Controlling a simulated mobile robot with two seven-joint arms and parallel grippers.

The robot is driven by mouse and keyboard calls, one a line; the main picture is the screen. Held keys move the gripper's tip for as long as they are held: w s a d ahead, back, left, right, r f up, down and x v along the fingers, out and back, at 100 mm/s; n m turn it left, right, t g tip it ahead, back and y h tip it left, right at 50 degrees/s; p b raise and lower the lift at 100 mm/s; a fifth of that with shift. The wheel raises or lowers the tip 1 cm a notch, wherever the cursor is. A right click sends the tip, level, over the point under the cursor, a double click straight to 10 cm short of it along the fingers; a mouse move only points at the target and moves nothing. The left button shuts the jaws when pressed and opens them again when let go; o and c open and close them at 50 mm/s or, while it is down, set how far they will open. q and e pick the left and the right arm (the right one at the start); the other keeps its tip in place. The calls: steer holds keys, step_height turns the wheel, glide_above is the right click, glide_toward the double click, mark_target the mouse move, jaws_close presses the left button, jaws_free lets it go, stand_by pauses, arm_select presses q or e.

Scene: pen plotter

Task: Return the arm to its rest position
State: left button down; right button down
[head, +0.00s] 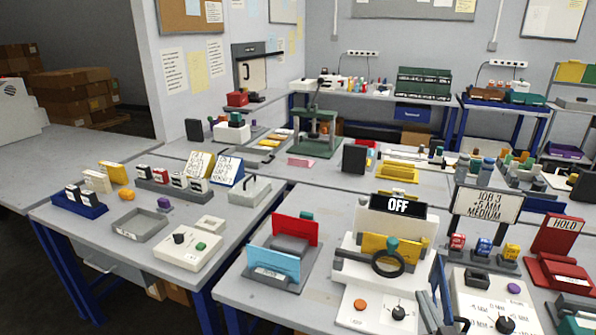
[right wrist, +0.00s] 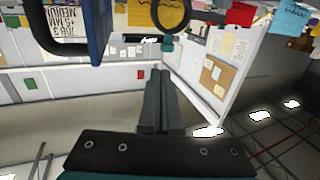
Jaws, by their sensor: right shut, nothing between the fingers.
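The ring (right wrist: 171,14) also shows at the top of the right wrist view, apart from the fingers. My left gripper is not in view.
A sign reading JOB 3 (head: 487,204) and coloured blocks (head: 483,246) stand right of the plotter. Another white panel (head: 490,300) with a black knob is close to the right gripper. A red HOLD stand (head: 558,236) is farther right. Red and blue plates (head: 273,263) stand left.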

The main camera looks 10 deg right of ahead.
steer(key=s+a+f+n+g+y, duration=0.2)
steer(key=s+a+f+g, duration=0.45)
steer(key=a, duration=0.35)
steer(key=s+a+r+n+g+y, duration=0.1)
steer(key=s+a+g, duration=0.3)
steer(key=s, duration=0.3)
steer(key=s+a+n+g+y, duration=0.1)
steer(key=s+a+g, duration=0.3)
steer(key=s, duration=0.4)
step_height(320, 180, down, 25)
steer(key=s+b, duration=0.2)
steer(key=s+d+f+g, duration=0.2)
steer(key=s+d+f, duration=0.1)
steer(key=s+f, duration=1)
steer(key=shift+s+n+h+b, duration=0.3)
steer(key=shift+s, duration=0.75)
steer(key=shift+d, duration=0.1)
